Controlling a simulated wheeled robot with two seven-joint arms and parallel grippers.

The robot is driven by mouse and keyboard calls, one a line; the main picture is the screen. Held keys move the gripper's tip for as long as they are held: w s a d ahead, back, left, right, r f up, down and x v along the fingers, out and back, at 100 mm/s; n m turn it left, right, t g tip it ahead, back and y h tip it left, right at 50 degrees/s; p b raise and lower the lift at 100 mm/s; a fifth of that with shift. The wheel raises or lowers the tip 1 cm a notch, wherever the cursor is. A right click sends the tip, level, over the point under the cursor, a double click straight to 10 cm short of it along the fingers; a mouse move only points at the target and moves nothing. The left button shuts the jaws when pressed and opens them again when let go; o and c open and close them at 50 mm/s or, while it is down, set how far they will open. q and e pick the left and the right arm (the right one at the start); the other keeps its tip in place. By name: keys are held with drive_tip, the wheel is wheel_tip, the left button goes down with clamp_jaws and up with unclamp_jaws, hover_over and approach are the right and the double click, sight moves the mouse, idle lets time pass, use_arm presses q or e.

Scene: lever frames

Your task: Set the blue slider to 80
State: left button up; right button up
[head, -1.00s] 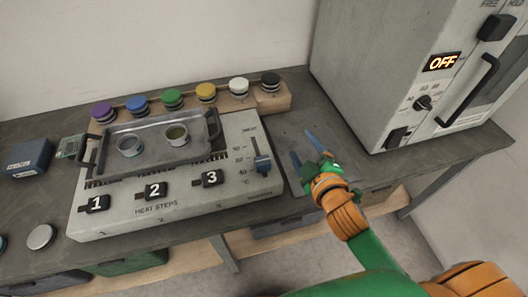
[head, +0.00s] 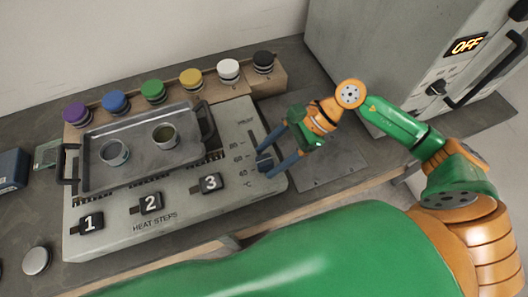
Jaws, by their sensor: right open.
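The blue slider (head: 264,163) is a small block on a vertical scale at the right end of the grey heater panel (head: 180,223). The scale has marks 40, 60 and 80, and the slider sits low, around the 40 to 60 marks. My right gripper (head: 268,162) is open, its two blue fingers pointing left at the slider, one on the far side and one on the near side. I cannot tell whether the fingers touch it. My left gripper is not in view.
A metal tray (head: 92,182) with two small cups lies on the panel, left of the slider. Switches 1, 2 and 3 line the front. A rack (head: 273,83) of coloured knobs stands behind. An oven (head: 345,40) reading OFF stands at the right.

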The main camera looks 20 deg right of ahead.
drive_tip(key=shift+a+f, duration=0.35)
drive_tip(key=shift+a, duration=0.2)
drive_tip(key=shift+w+a+f, duration=0.2)
drive_tip(key=shift+w+f, duration=0.05)
drive_tip(key=shift+f, duration=0.2)
clamp_jaws()
idle(0.6)
